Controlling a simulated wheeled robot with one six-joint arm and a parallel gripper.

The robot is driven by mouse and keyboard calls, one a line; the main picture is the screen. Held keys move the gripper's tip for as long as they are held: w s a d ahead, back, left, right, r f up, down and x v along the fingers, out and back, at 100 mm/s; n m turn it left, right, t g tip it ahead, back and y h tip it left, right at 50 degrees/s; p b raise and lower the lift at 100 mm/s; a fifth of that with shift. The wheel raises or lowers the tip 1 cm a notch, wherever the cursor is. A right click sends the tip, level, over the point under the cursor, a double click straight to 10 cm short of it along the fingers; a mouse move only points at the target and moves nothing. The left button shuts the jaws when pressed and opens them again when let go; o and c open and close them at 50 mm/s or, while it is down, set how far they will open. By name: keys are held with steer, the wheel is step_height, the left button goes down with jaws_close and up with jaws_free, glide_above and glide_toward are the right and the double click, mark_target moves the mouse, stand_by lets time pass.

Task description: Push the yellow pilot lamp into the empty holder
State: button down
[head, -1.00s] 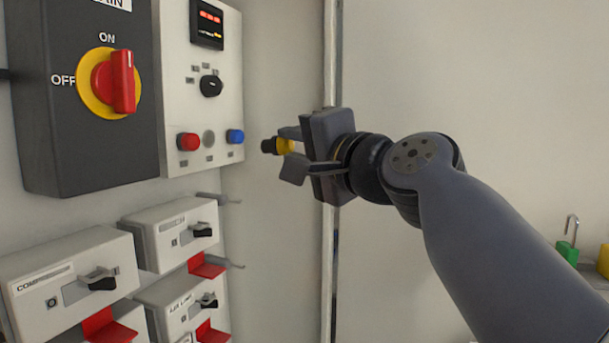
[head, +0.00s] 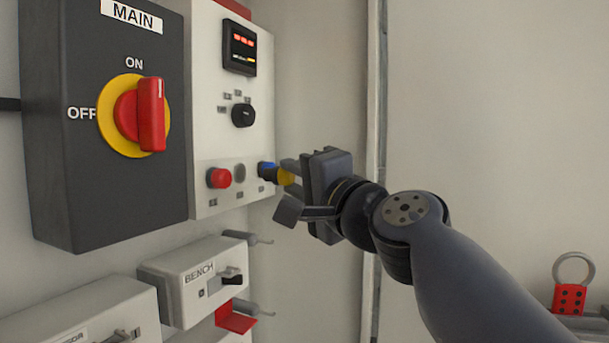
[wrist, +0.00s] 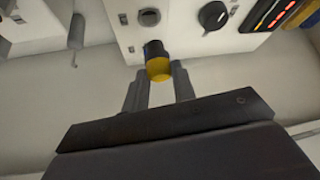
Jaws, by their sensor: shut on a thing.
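The yellow pilot lamp (head: 286,177) has a yellow cap and a dark base. My gripper (head: 290,189) is shut on it, and the base points left toward the panel. The wrist view also shows the lamp (wrist: 159,70) between my fingers (wrist: 160,82). The empty holder (head: 239,172) is a grey round fitting between the red lamp (head: 219,178) and the blue lamp (head: 265,167). The holder (wrist: 149,17) is also in the wrist view, above the lamp and apart from it. The yellow lamp's base partly covers the blue lamp in the head view.
A black knob (head: 244,115) and a display (head: 240,48) sit above the lamp row. The dark main switch box (head: 60,180) with its red handle (head: 151,115) stands left. The BENCH box (head: 195,290) juts out below. A red padlock (head: 569,299) is far right.

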steer(key=shift+w+a+p, duration=0.25)
steer(key=shift+a, duration=0.4)
steer(key=shift+w+a+p, duration=0.2)
steer(key=shift+a+p, duration=0.05)
steer(key=shift+a, duration=0.4)
steer(key=shift+w+a+p, duration=0.25)
steer(key=shift+a, duration=0.4)
steer(key=shift+w+a+p, duration=0.2)
steer(key=shift+a, duration=0.4)
steer(key=shift+w+a+p, duration=0.15)
steer(key=shift+w+a, duration=0.05)
steer(key=shift+a, duration=0.35)
steer(key=c, duration=1.1)
jaws_free()
steer(key=shift+a, duration=0.1)
steer(key=b, duration=0.3)
glide_toward(275, 179)
steer(key=a, duration=0.1)
steer(key=w+a, duration=0.1)
steer(key=shift+a, duration=0.35)
steer(key=shift+w, duration=0.1)
